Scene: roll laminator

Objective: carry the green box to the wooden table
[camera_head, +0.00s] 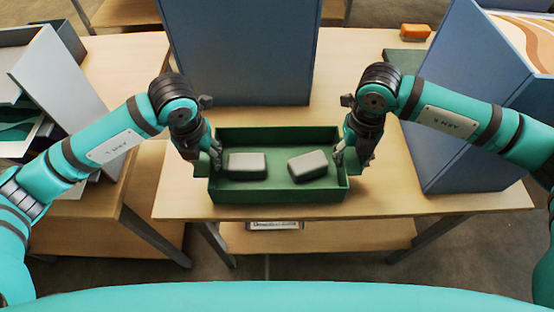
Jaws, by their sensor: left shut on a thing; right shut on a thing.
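The green box (277,197) is an open-topped tray at the front middle of the wooden table (400,205). My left gripper (214,156) is shut on the box's left wall. My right gripper (340,156) is shut on its right wall. The box looks level and overlaps the table's front part in the view; I cannot tell whether it rests on the table or is held just above it.
A tall blue panel (240,50) stands behind the box. Another wooden table (130,60) at the left carries grey equipment (60,90). A lower shelf (340,236) shows below.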

